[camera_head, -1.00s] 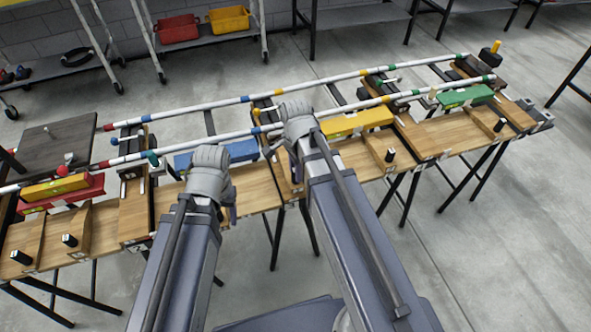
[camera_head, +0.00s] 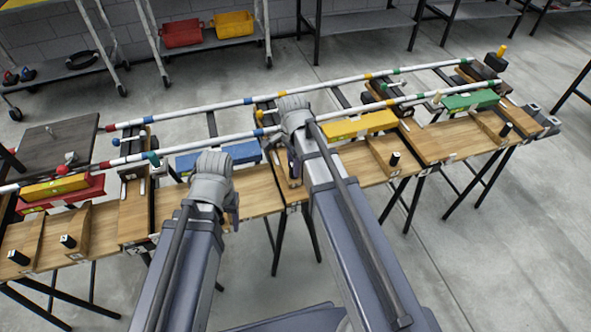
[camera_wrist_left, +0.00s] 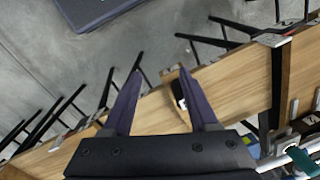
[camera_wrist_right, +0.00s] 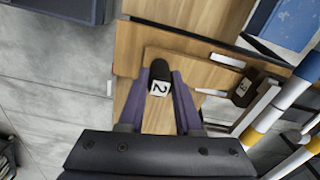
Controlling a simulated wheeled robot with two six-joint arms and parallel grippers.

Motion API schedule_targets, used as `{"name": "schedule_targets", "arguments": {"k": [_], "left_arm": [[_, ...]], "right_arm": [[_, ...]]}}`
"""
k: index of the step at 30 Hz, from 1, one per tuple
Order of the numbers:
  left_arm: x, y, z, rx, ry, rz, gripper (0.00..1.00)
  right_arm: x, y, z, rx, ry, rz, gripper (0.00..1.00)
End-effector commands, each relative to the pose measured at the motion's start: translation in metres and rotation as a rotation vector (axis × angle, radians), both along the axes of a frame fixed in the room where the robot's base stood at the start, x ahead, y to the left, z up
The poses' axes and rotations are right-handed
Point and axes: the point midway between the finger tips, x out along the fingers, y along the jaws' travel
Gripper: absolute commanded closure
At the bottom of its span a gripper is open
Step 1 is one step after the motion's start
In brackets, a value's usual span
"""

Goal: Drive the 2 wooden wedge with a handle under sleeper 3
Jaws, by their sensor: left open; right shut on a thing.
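In the right wrist view my right gripper (camera_wrist_right: 162,88) is shut on the black handle (camera_wrist_right: 160,72) of a wooden wedge (camera_wrist_right: 200,72). The handle has a white label with a 2, and the wedge lies flat over the wooden bench. In the head view my right gripper (camera_head: 297,152) is beside a dark crosswise sleeper (camera_head: 282,172), apparently sleeper 3; its fingers and the wedge are mostly hidden there. My left gripper (camera_head: 228,205) is open above the bench front. In the left wrist view a black handle (camera_wrist_left: 179,92) is by its right finger (camera_wrist_left: 190,95); nothing is held.
Two striped rails (camera_head: 200,147) run along the bench. A blue block (camera_head: 245,153), a yellow block (camera_head: 360,125) and a green block (camera_head: 470,101) sit between sleepers. Other handled wedges, such as one on the right (camera_head: 394,160), lie along the front edge.

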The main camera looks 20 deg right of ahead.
Motion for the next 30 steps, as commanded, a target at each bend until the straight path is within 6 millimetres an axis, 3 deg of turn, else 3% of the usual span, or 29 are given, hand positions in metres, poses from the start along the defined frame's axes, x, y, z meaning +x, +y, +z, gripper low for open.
{"name": "schedule_targets", "arguments": {"k": [30], "left_arm": [[0.0, 0.0, -0.001, 0.0, 0.0, 0.0, 0.4]], "right_arm": [[0.072, 0.003, -0.001, 0.0, -0.005, 0.0, 1.0]]}}
